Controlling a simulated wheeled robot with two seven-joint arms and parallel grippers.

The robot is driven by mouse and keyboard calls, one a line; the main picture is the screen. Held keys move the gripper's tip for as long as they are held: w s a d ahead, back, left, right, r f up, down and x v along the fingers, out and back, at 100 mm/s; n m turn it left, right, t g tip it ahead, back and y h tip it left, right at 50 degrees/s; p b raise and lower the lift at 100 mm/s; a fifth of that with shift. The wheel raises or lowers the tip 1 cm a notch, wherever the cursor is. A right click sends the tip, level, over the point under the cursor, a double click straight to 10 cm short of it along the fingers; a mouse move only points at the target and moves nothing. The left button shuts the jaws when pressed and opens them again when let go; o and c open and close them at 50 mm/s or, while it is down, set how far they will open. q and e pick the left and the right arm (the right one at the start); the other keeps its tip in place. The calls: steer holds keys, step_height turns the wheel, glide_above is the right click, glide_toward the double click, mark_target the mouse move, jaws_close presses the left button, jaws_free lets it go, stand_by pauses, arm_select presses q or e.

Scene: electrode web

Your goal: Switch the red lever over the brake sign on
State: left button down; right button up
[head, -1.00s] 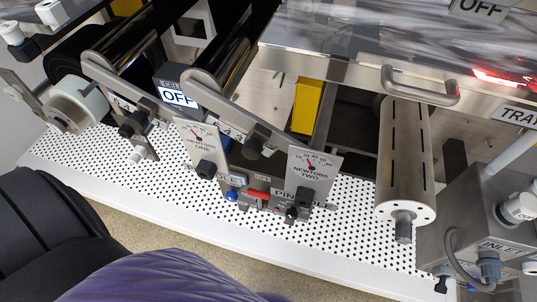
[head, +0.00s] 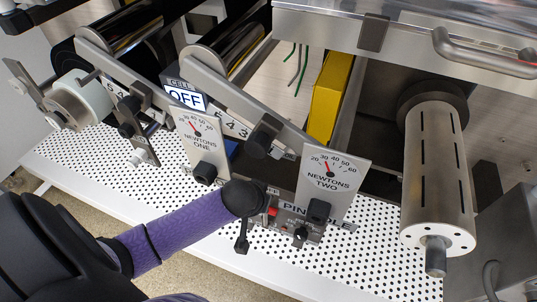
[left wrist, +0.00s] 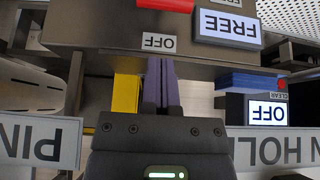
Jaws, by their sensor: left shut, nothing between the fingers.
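A red lever (left wrist: 165,4) is cut by the top edge of the left wrist view, above a small OFF plate (left wrist: 158,42). A lit FREE display (left wrist: 227,27) is beside it. In the head view a small red part (head: 272,212) shows at the edge of my wrist, by the PINHOLE sign (head: 313,215). No brake wording is readable. My left gripper (left wrist: 162,62) is shut and empty. Its purple fingers point toward the OFF plate and appear apart from the red lever. In the head view my dark wrist hides the fingers. My right gripper is not in view.
A blue lever (left wrist: 252,80) with a lit OFF display (left wrist: 266,111) is close by. Gauges NEWTONS ONE (head: 202,145) and NEWTONS TWO (head: 331,180) flank the control area. A metal roller (head: 438,180) stands right. The perforated white deck (head: 370,245) is mostly clear in front.

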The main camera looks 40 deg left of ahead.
arm_select(q)
steer(key=b, duration=0.7)
glide_above(265, 217)
steer(key=w, duration=0.1)
step_height(265, 217, down, 8)
steer(key=shift+w+a, duration=0.1)
steer(key=shift+w, duration=0.05)
steer(key=shift+w+a+f+b, duration=0.1)
steer(key=shift+w+f+b, duration=0.25)
steer(key=shift+w, duration=0.1)
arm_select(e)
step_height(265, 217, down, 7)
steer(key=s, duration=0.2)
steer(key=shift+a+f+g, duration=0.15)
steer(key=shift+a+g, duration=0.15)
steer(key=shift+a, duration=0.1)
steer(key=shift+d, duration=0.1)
